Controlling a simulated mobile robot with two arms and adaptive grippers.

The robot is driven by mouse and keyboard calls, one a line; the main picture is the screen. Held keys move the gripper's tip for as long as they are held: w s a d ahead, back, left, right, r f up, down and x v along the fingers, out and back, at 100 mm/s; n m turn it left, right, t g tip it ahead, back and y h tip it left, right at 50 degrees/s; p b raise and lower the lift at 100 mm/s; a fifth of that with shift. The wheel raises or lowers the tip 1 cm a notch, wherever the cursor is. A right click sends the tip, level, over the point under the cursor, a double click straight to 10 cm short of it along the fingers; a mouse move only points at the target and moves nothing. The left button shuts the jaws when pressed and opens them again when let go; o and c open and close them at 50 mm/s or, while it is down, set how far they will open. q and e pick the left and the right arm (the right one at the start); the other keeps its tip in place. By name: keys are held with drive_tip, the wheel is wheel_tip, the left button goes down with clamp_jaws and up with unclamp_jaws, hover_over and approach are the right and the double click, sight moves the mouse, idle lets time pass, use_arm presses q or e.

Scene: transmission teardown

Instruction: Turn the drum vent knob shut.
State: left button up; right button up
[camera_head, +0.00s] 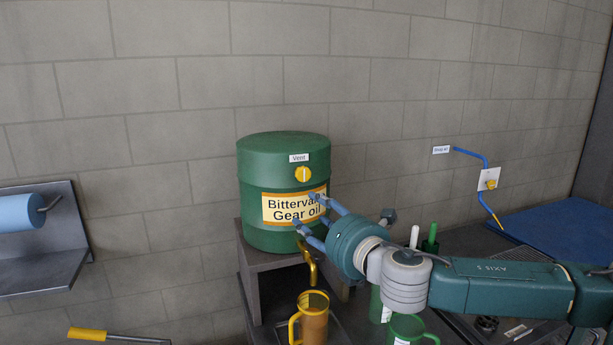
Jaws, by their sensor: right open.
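The green drum (257,160) stands on a dark stand against the wall, with a yellow label reading Bittervale Gear oil. The yellow vent knob (303,174) is on the drum's front, below a small white Vent tag (299,158). Its marking is too small to read clearly. My right gripper (303,208) is open in front of the label, below the knob, its blue fingers apart and pointing left toward the drum. It is not on the knob, and I cannot tell whether the fingertips touch the drum. My left gripper is not in view.
A yellow spout (309,262) hangs under the drum, above a yellow-handled jug (311,318). Green containers (409,328) stand below my right arm. A blue pipe (470,154) with a yellow valve is on the wall. A blue mat (560,234) lies at the right.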

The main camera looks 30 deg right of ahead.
drive_tip(key=n, duration=0.2)
approach(305, 175)
drive_tip(key=s, duration=0.2)
drive_tip(key=w, duration=0.1)
drive_tip(key=shift+t+h, duration=0.3)
drive_tip(key=shift+h, duration=0.1)
drive_tip(key=w+p, duration=0.2)
drive_tip(key=w, duration=0.1)
drive_tip(key=w+p, duration=0.2)
drive_tip(key=w, duration=0.1)
drive_tip(key=w+d+p, duration=0.1)
drive_tip(key=w, duration=0.2)
drive_tip(key=shift+w+f+p, duration=0.1)
drive_tip(key=shift+p, duration=0.3)
drive_tip(key=shift+w+f, duration=0.15)
drive_tip(key=shift+w, duration=0.35)
drive_tip(key=c, duration=1.1)
